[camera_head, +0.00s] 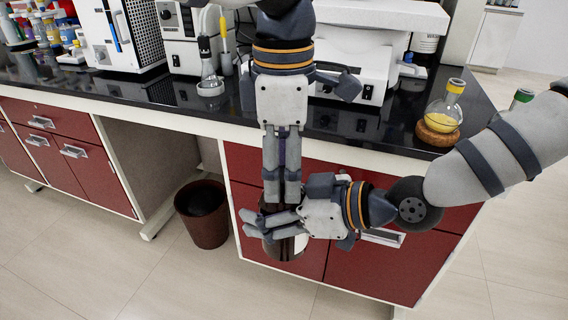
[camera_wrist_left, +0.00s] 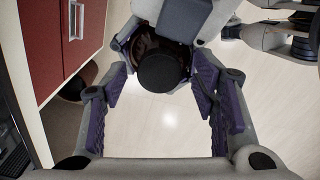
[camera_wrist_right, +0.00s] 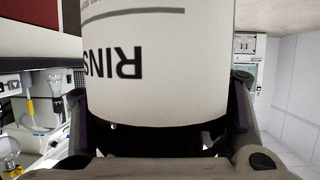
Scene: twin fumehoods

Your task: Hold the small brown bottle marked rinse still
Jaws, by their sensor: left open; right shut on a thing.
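The small brown bottle (camera_head: 285,249) is held in front of the red cabinets, partly hidden by my grippers in the head view. My right gripper (camera_head: 262,221) is shut on it from the right side. In the right wrist view the bottle's white label (camera_wrist_right: 135,65) fills the middle, with "RINS" showing upside down. My left gripper (camera_head: 281,198) points down from above the bottle and is open. In the left wrist view the bottle's round black cap (camera_wrist_left: 164,73) lies between the left fingers, near their tips, with gaps to the fingers lower down.
The black bench top (camera_head: 200,110) lies behind, with a flask of yellow liquid (camera_head: 443,112) on a cork ring at its right end. A white instrument (camera_head: 345,60) stands behind my left arm. A dark bin (camera_head: 203,222) stands on the floor to the left.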

